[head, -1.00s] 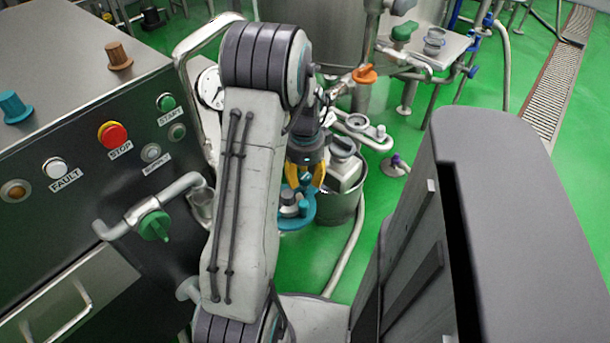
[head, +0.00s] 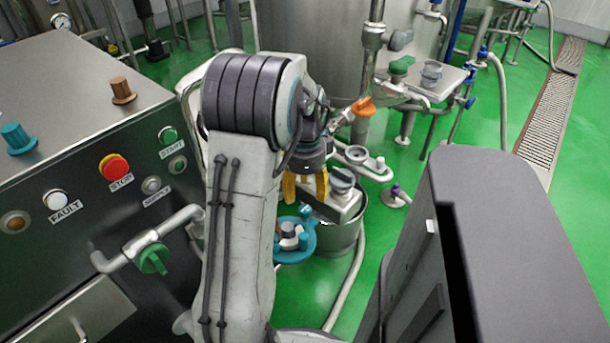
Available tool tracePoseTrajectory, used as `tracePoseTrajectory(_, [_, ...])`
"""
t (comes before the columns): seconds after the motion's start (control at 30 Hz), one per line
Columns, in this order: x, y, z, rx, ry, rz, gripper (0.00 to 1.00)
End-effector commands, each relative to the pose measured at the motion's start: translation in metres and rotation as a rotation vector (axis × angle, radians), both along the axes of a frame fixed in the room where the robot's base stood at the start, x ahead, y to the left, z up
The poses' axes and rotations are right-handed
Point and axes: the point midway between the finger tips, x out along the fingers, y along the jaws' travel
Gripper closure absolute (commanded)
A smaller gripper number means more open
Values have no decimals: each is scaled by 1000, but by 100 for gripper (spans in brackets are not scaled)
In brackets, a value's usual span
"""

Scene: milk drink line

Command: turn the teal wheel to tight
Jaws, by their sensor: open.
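The teal wheel (head: 303,250) shows just right of my arm. It has a round teal rim with a grey and white hub in its middle, and its left edge is partly hidden by my arm. I cannot read any tight mark on it. My gripper (head: 306,195), with yellow fingers, is above the wheel, slightly behind it in the picture. The fingers are apart and pointing down, with nothing between them. They look clear of the wheel.
A metal bucket (head: 338,240) holding a grey container stands right beside the wheel. A control cabinet (head: 85,220) with buttons and a green-handled pipe valve (head: 153,258) is on the left. An orange valve handle (head: 362,107) is behind.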

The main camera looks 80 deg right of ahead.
Motion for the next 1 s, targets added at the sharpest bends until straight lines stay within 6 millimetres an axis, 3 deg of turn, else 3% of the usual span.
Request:
tracePoseTrajectory(0.2, [0,-1,31,-3,0,0,44])
tracePoseTrajectory(0.4, [0,0,45,0,0,0,44])
tracePoseTrajectory(1.0, [0,0,48,1,0,0,44])
